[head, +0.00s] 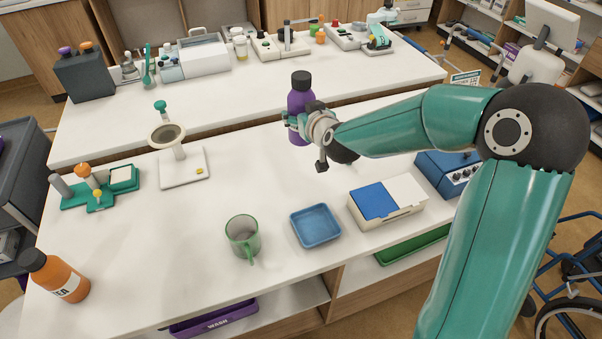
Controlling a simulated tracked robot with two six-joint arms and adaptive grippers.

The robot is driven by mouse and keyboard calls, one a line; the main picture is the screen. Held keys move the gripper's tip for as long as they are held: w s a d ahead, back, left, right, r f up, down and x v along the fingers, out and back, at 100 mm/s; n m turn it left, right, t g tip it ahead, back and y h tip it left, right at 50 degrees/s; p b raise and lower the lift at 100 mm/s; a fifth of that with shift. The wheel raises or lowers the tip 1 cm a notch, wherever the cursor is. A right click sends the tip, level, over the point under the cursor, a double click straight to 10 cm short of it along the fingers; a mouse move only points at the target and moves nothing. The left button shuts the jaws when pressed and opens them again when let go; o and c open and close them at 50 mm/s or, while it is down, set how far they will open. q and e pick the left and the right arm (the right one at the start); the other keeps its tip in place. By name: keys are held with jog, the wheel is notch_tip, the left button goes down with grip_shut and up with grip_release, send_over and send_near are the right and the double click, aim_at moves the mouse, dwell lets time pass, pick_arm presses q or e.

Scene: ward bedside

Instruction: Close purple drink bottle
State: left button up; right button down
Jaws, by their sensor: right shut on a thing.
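The purple drink bottle (297,104) stands upright at the far side of the near table. A black cap (301,79) sits on its top. My right gripper (294,122) is at the bottle's body, below the cap, and is shut on it. The gripper and wrist hide part of the bottle's right side and middle. Whether the bottle's base touches the table cannot be told. My left gripper is not in view.
A green mug (242,237), a blue tray (315,226) and a blue-and-white box (386,203) stand in front. A white stand (182,167) and green holder (101,188) are at left. The table's middle is clear.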

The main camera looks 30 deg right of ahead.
notch_tip(320, 180, down, 14)
jog(key=shift+p, duration=0.45)
notch_tip(320, 180, down, 4)
jog(key=shift+d+r+p, duration=0.1)
jog(key=shift+r+p, duration=0.05)
jog(key=shift+p, duration=0.15)
jog(key=shift+c, duration=1)
grip_release()
